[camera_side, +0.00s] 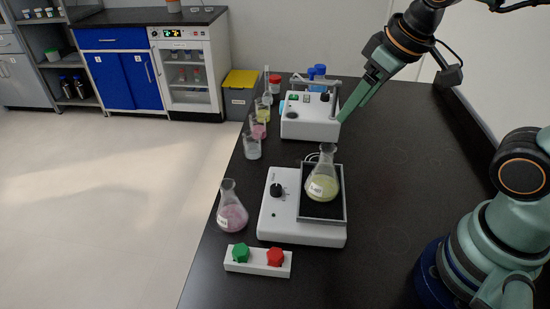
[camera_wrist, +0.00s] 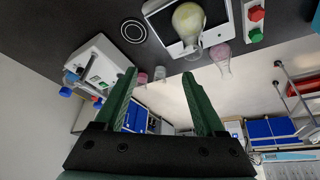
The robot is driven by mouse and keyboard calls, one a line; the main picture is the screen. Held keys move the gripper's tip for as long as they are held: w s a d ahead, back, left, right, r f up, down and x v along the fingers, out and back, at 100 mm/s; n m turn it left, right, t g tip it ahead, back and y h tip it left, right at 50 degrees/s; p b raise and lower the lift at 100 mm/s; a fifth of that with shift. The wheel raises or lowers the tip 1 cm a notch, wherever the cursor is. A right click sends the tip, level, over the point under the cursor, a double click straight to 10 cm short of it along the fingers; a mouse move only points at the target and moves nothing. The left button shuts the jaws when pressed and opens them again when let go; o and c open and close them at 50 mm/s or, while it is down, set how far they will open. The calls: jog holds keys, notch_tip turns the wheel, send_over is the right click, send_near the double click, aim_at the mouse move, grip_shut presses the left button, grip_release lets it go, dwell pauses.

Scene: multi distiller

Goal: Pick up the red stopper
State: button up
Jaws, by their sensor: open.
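The red stopper (camera_side: 275,257) sits beside a green stopper (camera_side: 241,253) in a small white holder (camera_side: 258,270) at the near left edge of the black bench. It also shows at the upper right of the wrist view (camera_wrist: 256,14). My gripper (camera_side: 343,117) is raised over the far part of the bench, well away from the red stopper. In the wrist view its two green fingers (camera_wrist: 158,84) are apart with nothing held between them.
A flask of yellow-green liquid (camera_side: 323,184) stands on a white device (camera_side: 303,235) mid-bench. A flask of pink liquid (camera_side: 232,214) stands left of it. Another white device (camera_side: 310,126) and several beakers are farther back.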

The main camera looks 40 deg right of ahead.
jog(key=a+f+n+g, duration=0.3)
jog(key=a+n, duration=0.2)
jog(key=a, duration=0.5)
jog(key=n+g, duration=0.2)
jog(key=n, duration=0.5)
send_over(278, 254)
jog(key=shift+h, duration=0.3)
jog(key=f, duration=1.3)
jog(key=shift+w, duration=0.4)
jog(key=shift+s+f, duration=0.2)
jog(key=shift+f, duration=1.2)
jog(key=shift+s+f, duration=0.15)
jog(key=shift+f, duration=1.2)
grip_shut()
